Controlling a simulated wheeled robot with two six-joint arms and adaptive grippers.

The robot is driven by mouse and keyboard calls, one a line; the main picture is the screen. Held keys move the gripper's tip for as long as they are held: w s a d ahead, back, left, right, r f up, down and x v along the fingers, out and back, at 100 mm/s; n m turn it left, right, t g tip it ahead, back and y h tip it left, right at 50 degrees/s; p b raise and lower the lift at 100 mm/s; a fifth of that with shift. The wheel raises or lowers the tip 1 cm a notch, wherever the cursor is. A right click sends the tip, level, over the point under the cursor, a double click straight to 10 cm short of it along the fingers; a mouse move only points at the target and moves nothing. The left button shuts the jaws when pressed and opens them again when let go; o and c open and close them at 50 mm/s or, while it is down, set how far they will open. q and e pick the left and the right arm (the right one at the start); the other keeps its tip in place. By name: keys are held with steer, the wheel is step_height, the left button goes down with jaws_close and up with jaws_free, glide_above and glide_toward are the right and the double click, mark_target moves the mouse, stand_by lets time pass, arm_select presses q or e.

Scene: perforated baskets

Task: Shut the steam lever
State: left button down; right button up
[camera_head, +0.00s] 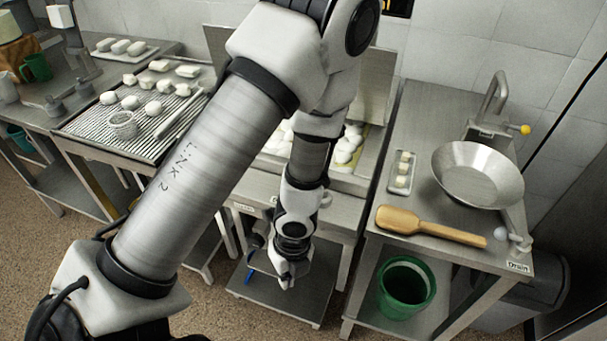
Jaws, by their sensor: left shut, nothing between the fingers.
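My left gripper (287,281) hangs in front of the middle steel unit (345,205), pointing down, with its fingers together and nothing between them. My left arm covers much of this unit. A dark fitting (257,241) with a thin blue piece (250,276) shows just left of the gripper, below a small label on the unit's front. It may be the steam lever, but it is partly hidden and its position cannot be told. Whether the gripper touches it is also unclear. My right gripper is not in view.
The right counter holds a steel bowl (478,175), a wooden paddle (425,225), a small tray (401,173) and a white-ball lever (514,237) by a "Drain" label. A green bucket (405,289) stands below. A slatted counter (95,135) with white pieces is left.

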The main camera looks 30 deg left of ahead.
arm_select(q)
steer(key=w+a+r+m+t+y+p, duration=0.1)
steer(key=w+r+m+t+p, duration=0.2)
steer(key=r, duration=0.7)
steer(key=w+a+r+m+t+y+p, duration=0.1)
steer(key=w+r+p, duration=0.3)
steer(key=r, duration=0.6)
arm_select(e)
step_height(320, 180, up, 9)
steer(key=b, duration=0.1)
arm_select(q)
steer(key=w+a+f+b, duration=0.1)
steer(key=w+f+b, duration=0.1)
steer(key=f+b, duration=0.1)
steer(key=w+a+f+b, duration=0.2)
steer(key=f, duration=0.2)
steer(key=w+a+f+b, duration=0.1)
steer(key=w+f+b, duration=0.2)
steer(key=shift+a+f+b, duration=0.2)
steer(key=shift+a+b, duration=0.1)
steer(key=shift+s, duration=0.1)
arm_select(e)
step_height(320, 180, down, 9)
arm_select(q)
steer(key=shift+d, duration=0.15)
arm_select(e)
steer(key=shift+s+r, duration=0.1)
